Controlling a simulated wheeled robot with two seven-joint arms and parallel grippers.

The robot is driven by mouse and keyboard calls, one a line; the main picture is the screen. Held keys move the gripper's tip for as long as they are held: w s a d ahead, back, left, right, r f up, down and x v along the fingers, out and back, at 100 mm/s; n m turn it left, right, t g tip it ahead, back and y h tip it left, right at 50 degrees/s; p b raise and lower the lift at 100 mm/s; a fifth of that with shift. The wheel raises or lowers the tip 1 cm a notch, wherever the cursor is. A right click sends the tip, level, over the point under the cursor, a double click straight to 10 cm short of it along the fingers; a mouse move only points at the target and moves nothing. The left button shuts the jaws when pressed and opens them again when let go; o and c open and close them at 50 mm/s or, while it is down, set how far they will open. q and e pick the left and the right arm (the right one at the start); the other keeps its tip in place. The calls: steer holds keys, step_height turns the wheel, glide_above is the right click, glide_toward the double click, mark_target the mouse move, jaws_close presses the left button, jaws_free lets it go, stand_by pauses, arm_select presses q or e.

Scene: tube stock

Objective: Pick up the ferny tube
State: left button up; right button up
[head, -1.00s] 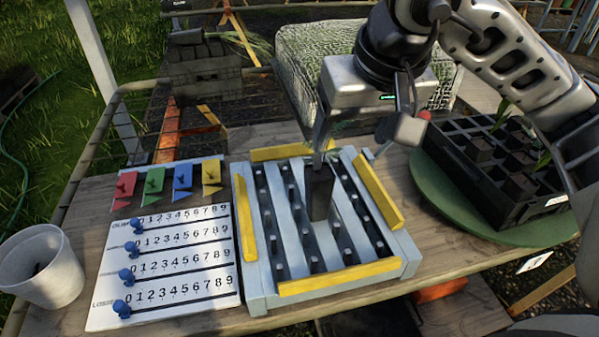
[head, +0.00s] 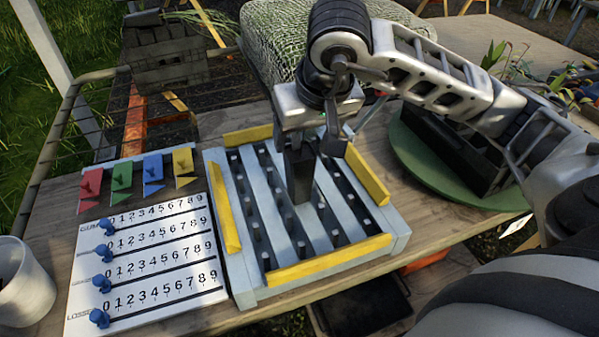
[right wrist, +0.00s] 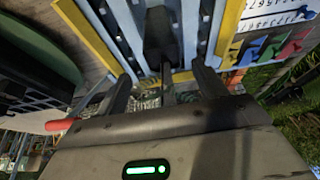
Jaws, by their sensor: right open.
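A dark, square-sided tube (head: 300,176) stands upright in the slotted grey-blue rack (head: 247,292), near the rack's middle. In the right wrist view the dark tube (right wrist: 158,38) is beyond the fingertips, roughly in line with the gap between them. A little thin green foliage (right wrist: 152,86) shows between the fingers there; in the head view my gripper hides the tube's top. My right gripper (head: 311,138) is open above and around the tube's top, pointing down. It holds nothing that I can see. My left gripper is not in view.
Yellow bars (head: 330,260) edge the rack. A number board (head: 150,265) with blue pegs and coloured flags lies left of it. A white cup (head: 22,285) stands at far left. A black tray (head: 455,160) on a green disc (head: 408,152) stands right, partly behind my arm.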

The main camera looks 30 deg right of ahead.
mark_target(299, 152)
steer(key=x, duration=0.4)
steer(key=shift+a+f, duration=0.2)
steer(key=shift+f, duration=0.05)
steer(key=c, duration=1.5)
steer(key=shift+r, duration=0.1)
